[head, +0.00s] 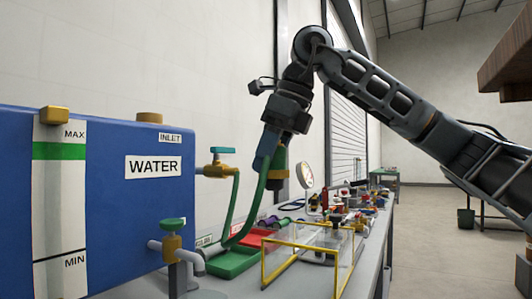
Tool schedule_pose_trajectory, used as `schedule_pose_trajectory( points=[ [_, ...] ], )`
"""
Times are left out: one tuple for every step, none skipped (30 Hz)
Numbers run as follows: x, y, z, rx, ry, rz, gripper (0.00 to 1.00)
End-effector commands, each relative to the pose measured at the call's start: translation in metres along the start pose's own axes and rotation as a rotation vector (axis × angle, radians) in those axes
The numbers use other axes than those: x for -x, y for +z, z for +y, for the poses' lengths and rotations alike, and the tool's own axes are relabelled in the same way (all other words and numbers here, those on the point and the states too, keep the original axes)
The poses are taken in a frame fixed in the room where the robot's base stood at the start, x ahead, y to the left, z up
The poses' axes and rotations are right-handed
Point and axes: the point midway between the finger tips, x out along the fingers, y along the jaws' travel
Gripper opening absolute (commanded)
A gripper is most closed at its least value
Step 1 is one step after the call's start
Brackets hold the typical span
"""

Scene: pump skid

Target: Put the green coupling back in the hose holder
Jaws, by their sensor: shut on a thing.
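My gripper (271,158) points down above the bench, left of the middle of the head view. It is shut on the green coupling (277,176), which has a yellow-gold collar and is partly covered by the fingers. A green hose (255,208) hangs from the coupling, curving down and left to the green tray (238,263). Another stretch of green hose (234,205) rises to the yellow valve with a teal handle (219,168) on the tank. The coupling is held in the air, clear of the bench. I cannot make out the hose holder for certain.
The blue water tank (110,200) fills the left. A green-handled tap (173,240) stands before it. A clear box with yellow edges (305,262) stands at the front of the bench. A red tray (250,238), a round gauge (305,174) and many small parts crowd the bench behind.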

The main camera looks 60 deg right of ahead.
Motion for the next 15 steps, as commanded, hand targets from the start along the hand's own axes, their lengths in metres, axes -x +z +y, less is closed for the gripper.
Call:
schedule_pose_trajectory(
  points=[
    [-0.01,-0.005,-0.001,0.002,0.001,0.0,0.17],
    [-0.013,-0.007,-0.002,0.003,0.001,0.0,0.17],
    [-0.016,-0.01,-0.002,0.006,0.002,0.0,0.17],
    [-0.019,-0.011,-0.003,0.008,0.003,0.0,0.17],
    [-0.022,-0.013,-0.003,0.009,0.003,0.0,0.17],
    [-0.026,-0.015,-0.004,0.011,0.004,0.0,0.17],
    [-0.029,-0.017,-0.004,0.012,0.005,0.0,0.17],
    [-0.032,-0.019,-0.005,0.014,0.005,0.0,0.17],
    [-0.036,-0.022,-0.005,0.015,0.006,-0.001,0.17],
    [-0.039,-0.024,-0.006,0.017,0.007,-0.001,0.17],
    [-0.042,-0.025,-0.007,0.019,0.007,-0.001,0.17],
    [-0.046,-0.028,-0.007,0.021,0.008,-0.001,0.17],
    [-0.049,-0.03,-0.008,0.022,0.009,-0.001,0.17],
    [-0.052,-0.032,-0.009,0.023,0.009,-0.001,0.17],
    [-0.056,-0.034,-0.009,0.025,0.01,-0.001,0.17]
  ],
)
